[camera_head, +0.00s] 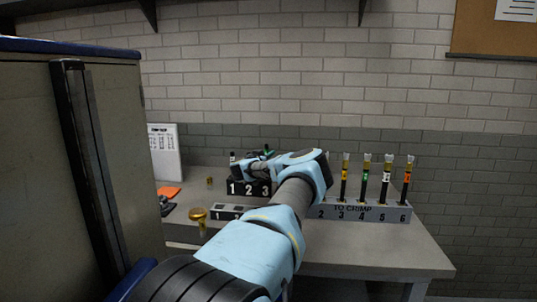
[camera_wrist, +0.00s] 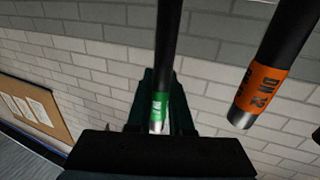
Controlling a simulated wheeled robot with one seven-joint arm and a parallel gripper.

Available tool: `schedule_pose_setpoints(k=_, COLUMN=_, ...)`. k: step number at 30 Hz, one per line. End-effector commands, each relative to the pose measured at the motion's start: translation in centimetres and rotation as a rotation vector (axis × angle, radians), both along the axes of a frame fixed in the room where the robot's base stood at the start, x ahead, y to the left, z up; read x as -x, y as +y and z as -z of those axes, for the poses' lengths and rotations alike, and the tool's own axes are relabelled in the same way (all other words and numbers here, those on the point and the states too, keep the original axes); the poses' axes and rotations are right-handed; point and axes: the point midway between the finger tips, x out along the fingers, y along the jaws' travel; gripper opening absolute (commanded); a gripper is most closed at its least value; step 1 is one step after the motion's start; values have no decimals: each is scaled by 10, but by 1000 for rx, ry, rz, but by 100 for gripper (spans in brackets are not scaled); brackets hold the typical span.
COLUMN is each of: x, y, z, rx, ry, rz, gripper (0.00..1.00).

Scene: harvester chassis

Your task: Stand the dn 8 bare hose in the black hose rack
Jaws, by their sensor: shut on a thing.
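My gripper (camera_wrist: 158,95) is shut on a black hose (camera_wrist: 168,40) with a green label and a bare silver end. The label's print is too small to read surely. In the head view my gripper (camera_head: 258,162) is over the black hose rack (camera_head: 248,189), which is numbered 1, 2, 3. A bit of green (camera_head: 268,152) shows at the fingers. My arm and gripper hide most of the held hose, and I cannot tell whether its lower end is in a slot. An orange-labelled DN 12 hose (camera_wrist: 265,75) stands beside it in the wrist view, apart from my fingers.
A grey "TO CRIMP" rack (camera_head: 365,211) at right holds several upright hoses with coloured labels. A low grey numbered block (camera_head: 228,212) stands in front of the black rack. A brass fitting (camera_head: 198,215) is at left. A cabinet (camera_head: 100,160) stands close on the left.

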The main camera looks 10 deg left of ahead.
Motion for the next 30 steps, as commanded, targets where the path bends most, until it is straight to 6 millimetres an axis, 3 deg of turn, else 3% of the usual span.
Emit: schedule_pose_setpoints(k=30, x=0, y=0, z=34, rx=1, ry=-1, rz=0, gripper=0)
